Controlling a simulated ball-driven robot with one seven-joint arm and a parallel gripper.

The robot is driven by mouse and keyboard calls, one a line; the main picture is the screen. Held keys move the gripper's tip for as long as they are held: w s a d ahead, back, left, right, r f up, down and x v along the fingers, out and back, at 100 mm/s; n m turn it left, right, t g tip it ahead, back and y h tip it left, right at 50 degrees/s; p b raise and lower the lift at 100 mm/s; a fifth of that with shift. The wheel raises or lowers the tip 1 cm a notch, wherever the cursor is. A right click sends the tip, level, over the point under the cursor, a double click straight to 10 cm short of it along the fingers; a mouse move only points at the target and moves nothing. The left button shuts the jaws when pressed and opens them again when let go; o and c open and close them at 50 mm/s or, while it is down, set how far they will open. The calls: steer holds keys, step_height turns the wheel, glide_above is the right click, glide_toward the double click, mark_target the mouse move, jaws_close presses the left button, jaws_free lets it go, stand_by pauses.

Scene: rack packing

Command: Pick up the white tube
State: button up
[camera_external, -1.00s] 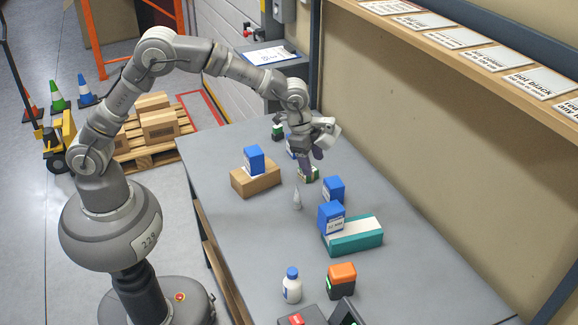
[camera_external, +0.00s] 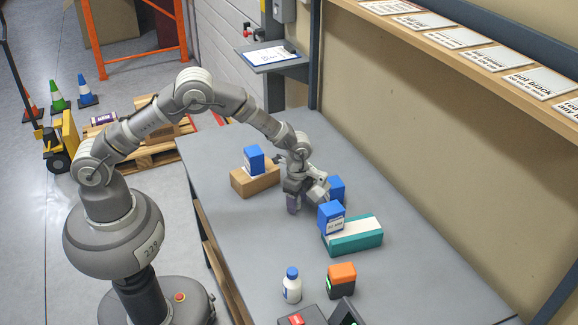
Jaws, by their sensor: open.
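The white tube, a small pale cone-shaped tube in the earlier picture, does not show now; my gripper covers the spot on the grey table where it stood. My gripper (camera_external: 307,205) is low over the middle of the table, pointing down, with its jaws open. Whether the tube is between the fingers is hidden. The gripper is just left of a blue box (camera_external: 337,188) and of a second blue box (camera_external: 330,217).
The second blue box stands by a teal and white box (camera_external: 355,237). Another blue box (camera_external: 254,159) sits on a brown carton (camera_external: 262,181). A white bottle with a blue cap (camera_external: 291,287) and an orange-topped block (camera_external: 341,281) stand nearer the front. The table (camera_external: 255,235) is clear at left front.

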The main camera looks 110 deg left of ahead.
steer(key=c, duration=1.1)
steer(key=shift+o, duration=0.2)
steer(key=shift+r, duration=0.15)
